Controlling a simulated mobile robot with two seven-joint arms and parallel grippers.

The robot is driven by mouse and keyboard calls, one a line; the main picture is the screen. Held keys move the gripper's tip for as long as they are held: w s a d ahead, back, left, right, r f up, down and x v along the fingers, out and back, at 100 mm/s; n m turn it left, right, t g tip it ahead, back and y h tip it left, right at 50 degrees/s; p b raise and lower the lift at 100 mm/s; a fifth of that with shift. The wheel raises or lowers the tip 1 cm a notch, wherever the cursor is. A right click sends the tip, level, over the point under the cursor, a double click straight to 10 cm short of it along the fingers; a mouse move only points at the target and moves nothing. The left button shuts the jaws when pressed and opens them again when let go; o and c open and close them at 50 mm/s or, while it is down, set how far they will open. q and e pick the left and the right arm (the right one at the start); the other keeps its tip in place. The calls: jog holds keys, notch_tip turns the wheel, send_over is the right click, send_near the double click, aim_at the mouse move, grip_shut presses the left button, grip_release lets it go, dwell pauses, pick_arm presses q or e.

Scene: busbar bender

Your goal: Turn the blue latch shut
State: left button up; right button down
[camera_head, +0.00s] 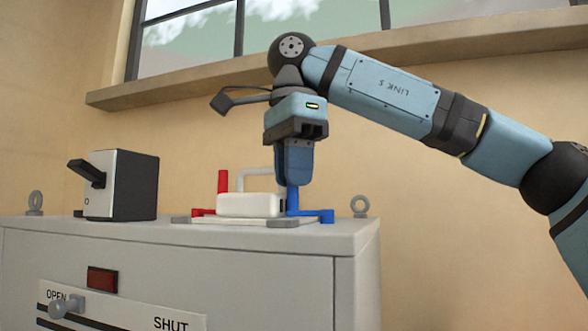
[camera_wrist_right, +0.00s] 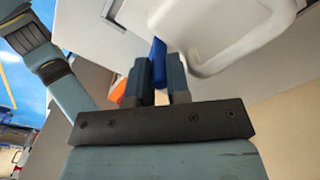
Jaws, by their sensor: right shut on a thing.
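The blue latch (camera_head: 323,215) is on top of the grey cabinet, at the right side of a white block. Its upright handle stands up between my right gripper's fingers. My right gripper (camera_head: 294,180) points down from above and is shut on the blue latch. In the right wrist view the blue handle (camera_wrist_right: 158,62) shows between the two fingertips (camera_wrist_right: 159,75). The fingers hide part of the handle. My left gripper is in neither view.
The white block (camera_head: 248,205) with a pale handle and a red latch (camera_head: 223,182) sit left of the blue latch. A black lever switch box (camera_head: 122,185) stands further left. The grey cabinet (camera_head: 190,262) bears OPEN and SHUT labels, with a knob (camera_head: 66,306) near OPEN. A metal ring (camera_head: 360,206) stands at the right.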

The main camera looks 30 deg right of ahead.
jog(key=c, duration=1.1)
grip_release()
